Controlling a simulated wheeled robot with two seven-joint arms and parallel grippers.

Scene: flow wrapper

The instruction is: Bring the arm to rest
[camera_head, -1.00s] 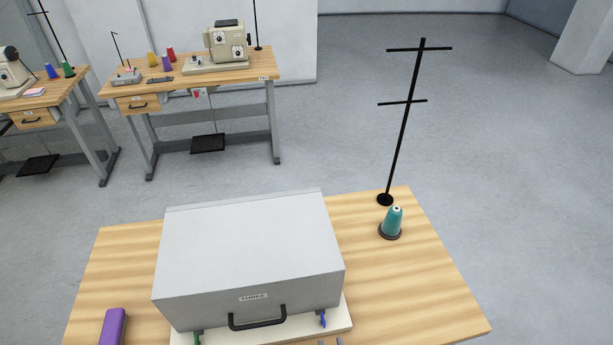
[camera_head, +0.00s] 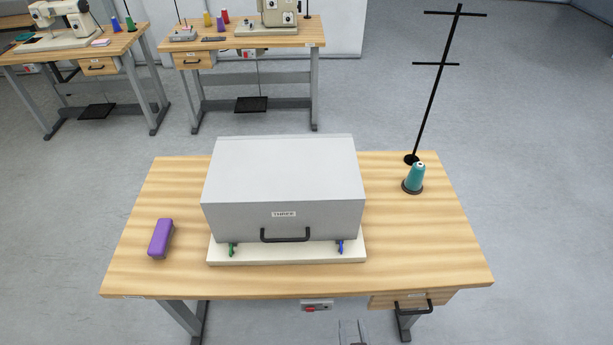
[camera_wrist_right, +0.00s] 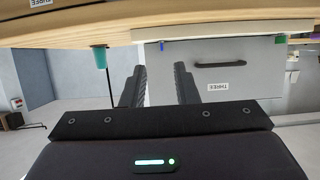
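My right gripper (camera_head: 352,326) shows at the bottom edge of the head view, in front of the table's front edge and clear of it. In the right wrist view its two dark fingers (camera_wrist_right: 160,88) stand apart with nothing between them, so it is open and empty. That view is upside down. The grey box-like cover labelled THREE (camera_head: 284,180) sits on a pale base on the wooden table (camera_head: 400,260); it also shows beyond the fingers in the wrist view (camera_wrist_right: 225,78). My left gripper is not in view.
A purple block (camera_head: 160,238) lies left of the cover. A teal thread cone (camera_head: 415,178) and black thread stand (camera_head: 436,95) are at the back right. A drawer (camera_head: 412,300) and a red-buttoned switch box (camera_head: 317,305) hang under the front edge. Other sewing tables stand behind.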

